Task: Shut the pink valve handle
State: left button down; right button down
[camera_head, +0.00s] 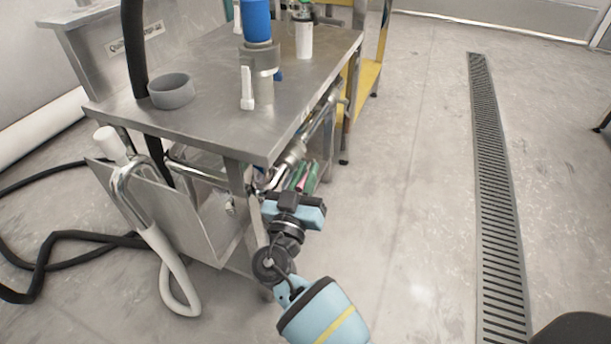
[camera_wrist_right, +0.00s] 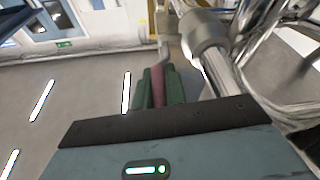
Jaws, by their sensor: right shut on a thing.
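The pink valve handle (camera_head: 301,180) shows as a narrow strip between green handles, below the right side of the metal table. In the right wrist view the pink handle (camera_wrist_right: 158,88) stands just beyond the gripper's dark edge, close to the middle, with a green handle (camera_wrist_right: 175,88) on its right and another on its left. My right gripper (camera_head: 285,194) is at the near end of these handles and is shut on the pink one. Its fingertips and the grip itself are hidden. My left gripper is not in view.
The metal table (camera_head: 210,115) carries a grey ring (camera_head: 172,90) and a blue-topped grinder part (camera_head: 257,22). Metal pipes (camera_head: 318,128) run beside the handles under its edge.

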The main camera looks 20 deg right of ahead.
jog(key=shift+w+d+r+g+y+p, duration=0.1)
jog(key=shift+d+r+g+y+p, duration=0.15)
jog(key=shift+r+g+y, duration=0.5)
jog(key=shift+w+r+g+y+p, duration=0.15)
jog(key=shift+r+g+y+p, duration=0.1)
jog(key=shift+g+p, duration=0.6)
jog(key=shift+w+d+y+p, duration=0.1)
jog(key=shift+d+y+p, duration=0.1)
jog(key=shift+y+p, duration=0.4)
jog(key=shift+h, duration=0.3)
jog(key=c, duration=1.4)
grip_release()
jog(key=shift+c, duration=0.2)
jog(key=shift+a, duration=0.1)
